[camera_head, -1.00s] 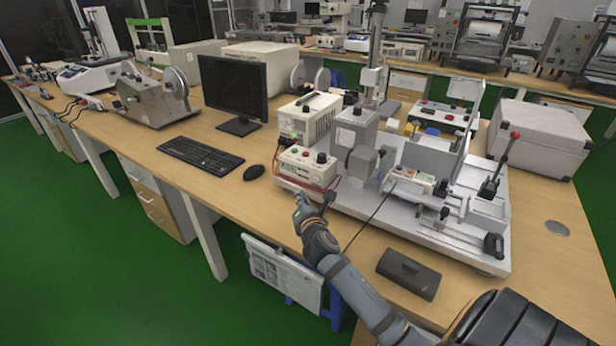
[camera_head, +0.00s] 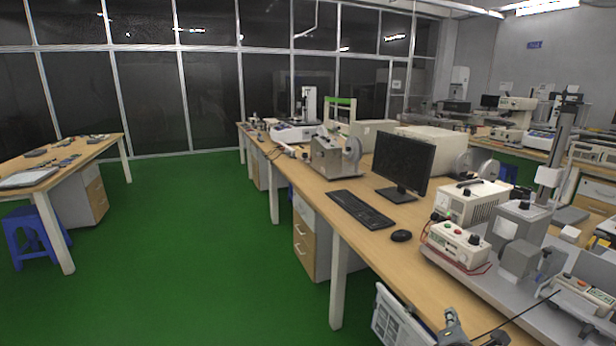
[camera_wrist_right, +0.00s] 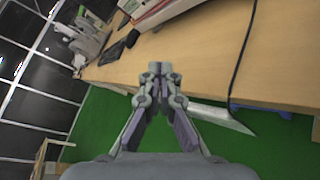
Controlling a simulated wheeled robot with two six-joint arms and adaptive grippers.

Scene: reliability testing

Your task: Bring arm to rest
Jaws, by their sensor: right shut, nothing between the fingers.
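My right gripper (camera_head: 452,322) shows at the bottom edge of the head view, by the front edge of the wooden workbench (camera_head: 375,240). In the right wrist view the gripper (camera_wrist_right: 155,68) has its fingertips together, with nothing held between them. The bare bench top (camera_wrist_right: 205,55) lies beyond the fingertips there. Most of my right arm is outside the head view. My left gripper is in neither view.
On the bench are a keyboard (camera_head: 360,210), a mouse (camera_head: 401,236), a monitor (camera_head: 403,165) and a small control box (camera_head: 458,243). A dark cable (camera_wrist_right: 241,65) crosses the bench top. Green floor (camera_head: 180,250) is clear at left. A blue stool (camera_head: 35,235) stands far left.

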